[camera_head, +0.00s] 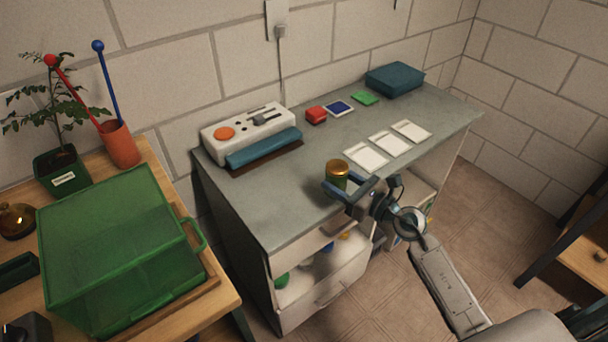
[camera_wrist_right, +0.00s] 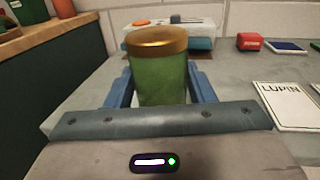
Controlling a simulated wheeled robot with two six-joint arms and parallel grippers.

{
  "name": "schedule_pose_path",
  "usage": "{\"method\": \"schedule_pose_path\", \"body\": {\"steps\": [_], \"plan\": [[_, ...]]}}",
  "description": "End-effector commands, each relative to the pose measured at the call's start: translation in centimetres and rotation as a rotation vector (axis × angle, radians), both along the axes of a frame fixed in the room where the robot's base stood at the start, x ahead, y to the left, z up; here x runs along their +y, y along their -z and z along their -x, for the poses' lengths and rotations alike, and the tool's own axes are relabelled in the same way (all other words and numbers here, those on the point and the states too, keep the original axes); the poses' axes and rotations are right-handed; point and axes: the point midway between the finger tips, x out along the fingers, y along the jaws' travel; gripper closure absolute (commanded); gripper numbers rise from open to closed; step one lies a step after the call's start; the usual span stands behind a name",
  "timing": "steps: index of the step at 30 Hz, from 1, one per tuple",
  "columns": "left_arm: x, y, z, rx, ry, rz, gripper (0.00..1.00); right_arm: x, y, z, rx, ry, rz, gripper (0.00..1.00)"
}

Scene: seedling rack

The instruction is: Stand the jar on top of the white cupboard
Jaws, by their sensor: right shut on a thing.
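The jar (camera_head: 338,169), green with a gold lid, is upright between the blue fingers of my right gripper (camera_head: 340,184). In the right wrist view the jar (camera_wrist_right: 158,72) stands between the two fingers (camera_wrist_right: 160,88), which are shut on its sides. The jar is over the front part of the grey top of the white cupboard (camera_head: 255,205). I cannot tell whether its base touches the top. My left gripper is not in view.
A drawer (camera_head: 325,287) stands open below, with several coloured things inside. White cards (camera_head: 388,144), a red block (camera_head: 316,115), a white device (camera_head: 247,128) and a teal box (camera_head: 395,79) lie on the top. The top's left front is clear. A green crate (camera_head: 115,250) stands left.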

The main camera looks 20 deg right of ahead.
Motion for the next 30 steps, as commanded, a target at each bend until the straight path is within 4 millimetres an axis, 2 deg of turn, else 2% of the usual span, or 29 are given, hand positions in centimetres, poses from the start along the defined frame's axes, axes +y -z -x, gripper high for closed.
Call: {"method": "schedule_pose_path", "body": {"steps": [6,12,18,21,24,30], "plan": [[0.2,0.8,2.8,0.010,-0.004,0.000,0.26,3.4,0.1,-4.4,-0.002,0.000,-0.007,0.76],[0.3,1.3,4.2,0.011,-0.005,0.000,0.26,5.4,0.7,-7.3,-0.001,0.000,-0.002,0.76],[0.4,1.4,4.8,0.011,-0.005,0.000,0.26,6.5,0.8,-8.6,0.000,-0.001,-0.001,0.76],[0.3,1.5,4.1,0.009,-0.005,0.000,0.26,6.3,3.0,-8.5,0.004,0.000,-0.001,0.76],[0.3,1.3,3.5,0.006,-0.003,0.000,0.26,6.3,4.2,-8.5,0.003,-0.001,-0.001,0.76],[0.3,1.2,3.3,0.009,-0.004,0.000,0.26,6.3,4.5,-8.5,-0.001,-0.001,0.001,0.76]]}}
